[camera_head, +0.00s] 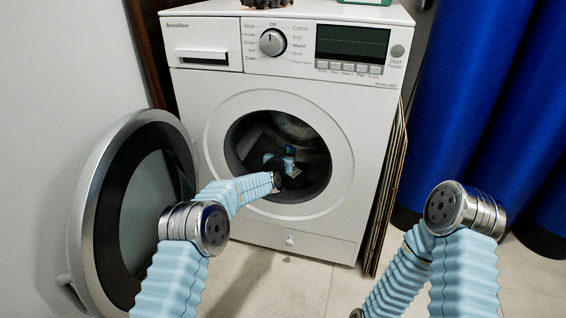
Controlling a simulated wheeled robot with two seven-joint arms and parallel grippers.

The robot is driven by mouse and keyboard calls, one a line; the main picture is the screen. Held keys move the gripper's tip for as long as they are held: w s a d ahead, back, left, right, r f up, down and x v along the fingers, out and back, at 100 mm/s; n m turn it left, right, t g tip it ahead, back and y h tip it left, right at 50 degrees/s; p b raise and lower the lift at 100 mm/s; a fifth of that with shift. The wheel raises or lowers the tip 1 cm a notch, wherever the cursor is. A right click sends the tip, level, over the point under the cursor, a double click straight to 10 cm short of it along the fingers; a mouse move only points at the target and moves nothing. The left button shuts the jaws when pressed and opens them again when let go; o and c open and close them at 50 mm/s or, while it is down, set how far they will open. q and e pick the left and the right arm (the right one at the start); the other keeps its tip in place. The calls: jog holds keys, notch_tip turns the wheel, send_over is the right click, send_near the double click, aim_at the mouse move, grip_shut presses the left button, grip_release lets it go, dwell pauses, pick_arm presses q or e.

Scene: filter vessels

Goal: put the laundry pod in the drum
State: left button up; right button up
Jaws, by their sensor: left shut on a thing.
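The drum (306,131) is the dark round opening in the front of the white washing machine (337,222). My left arm reaches in through this opening. My left gripper (288,160) is inside the mouth of the drum, seen small and dark from behind. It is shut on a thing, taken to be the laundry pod. Small light-blue and white parts show at the gripper, but I cannot tell pod from gripper there. My right arm is at the lower right, outside the machine, and its gripper is out of the picture.
The round door (101,205) stands wide open at the left, close to my left arm. Blue barrels (480,90) stand at the right. Tiled floor (290,285) is clear in front.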

pick_arm(q)
jog(key=shift+w+d, duration=0.15)
jog(key=shift+w, duration=0.25)
jog(key=o, duration=1.1)
jog(key=shift+s, duration=0.1)
jog(key=p+v, duration=0.1)
jog(key=v, duration=1.2)
jog(key=shift+s+p, duration=0.3)
